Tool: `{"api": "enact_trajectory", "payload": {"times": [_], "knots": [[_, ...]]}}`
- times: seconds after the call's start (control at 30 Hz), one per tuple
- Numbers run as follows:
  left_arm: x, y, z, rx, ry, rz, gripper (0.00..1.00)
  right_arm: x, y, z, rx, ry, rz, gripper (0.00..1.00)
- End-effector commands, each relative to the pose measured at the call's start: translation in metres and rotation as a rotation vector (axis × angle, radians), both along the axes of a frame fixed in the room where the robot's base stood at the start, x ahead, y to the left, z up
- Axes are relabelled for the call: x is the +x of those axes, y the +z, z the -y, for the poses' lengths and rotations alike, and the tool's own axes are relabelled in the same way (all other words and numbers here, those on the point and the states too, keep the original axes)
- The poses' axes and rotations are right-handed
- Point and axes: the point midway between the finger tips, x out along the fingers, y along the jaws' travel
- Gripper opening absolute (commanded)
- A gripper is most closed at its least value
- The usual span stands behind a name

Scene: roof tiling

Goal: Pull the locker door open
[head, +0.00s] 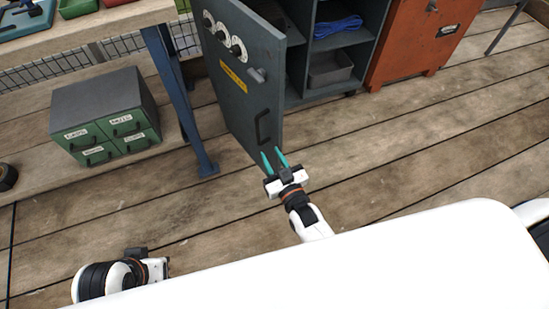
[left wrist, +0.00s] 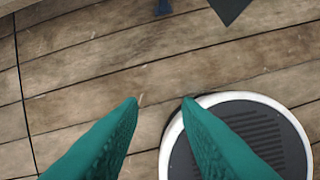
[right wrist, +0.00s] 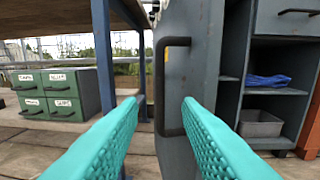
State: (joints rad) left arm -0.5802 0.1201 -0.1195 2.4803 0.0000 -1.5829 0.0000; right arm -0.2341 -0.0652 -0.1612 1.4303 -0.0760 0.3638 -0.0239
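The grey locker door (head: 240,85) stands swung out from the locker (head: 295,70), with dials, a yellow label and a latch knob on its face. Its black bar handle (head: 262,128) is low near the free edge. My right gripper (head: 273,157) is open and empty, its teal fingertips just short of the handle's lower end in the head view. In the right wrist view the upright handle (right wrist: 160,90) shows between the spread fingertips (right wrist: 161,101); contact is not visible. My left gripper (left wrist: 160,100) is open and empty above the plank floor, away from the door.
A blue rope (head: 337,27) and a grey bin (head: 329,69) sit on the locker shelves. An orange cabinet (head: 420,40) stands to the right. A blue bench leg (head: 180,95) and green drawer unit (head: 105,120) stand left of the door. The floor at front right is clear.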

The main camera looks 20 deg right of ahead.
Motion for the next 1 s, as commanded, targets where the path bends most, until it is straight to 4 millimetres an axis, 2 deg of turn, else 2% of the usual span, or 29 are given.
{"api": "enact_trajectory", "payload": {"times": [0.13, 0.43, 0.6, 0.63, 0.77, 0.87, 1.0], "knots": [[0.000, 0.003, 0.000, 0.000, 0.000, 0.001, 0.31, -0.012, 0.000, 0.002, 0.000, 0.001, 0.000, 0.31], [0.000, 0.003, 0.000, 0.000, 0.000, 0.002, 0.31, -0.013, 0.000, 0.002, 0.000, 0.001, 0.001, 0.31], [0.004, -0.004, 0.001, -0.001, -0.001, -0.006, 0.31, -0.013, 0.010, 0.006, 0.037, -0.004, -0.001, 0.03], [0.006, -0.009, 0.001, 0.000, -0.001, -0.012, 0.31, -0.013, 0.015, 0.008, 0.060, -0.006, -0.002, 0.00], [0.015, -0.041, 0.003, 0.002, -0.004, -0.038, 0.31, -0.012, 0.046, 0.021, 0.212, -0.019, -0.012, 0.00], [0.017, -0.076, 0.004, 0.003, -0.009, -0.061, 0.31, -0.012, 0.072, 0.035, 0.372, -0.033, -0.024, 0.00], [0.005, -0.125, 0.003, 0.005, -0.014, -0.093, 0.31, -0.012, 0.107, 0.052, 0.601, -0.048, -0.044, 0.00]]}}
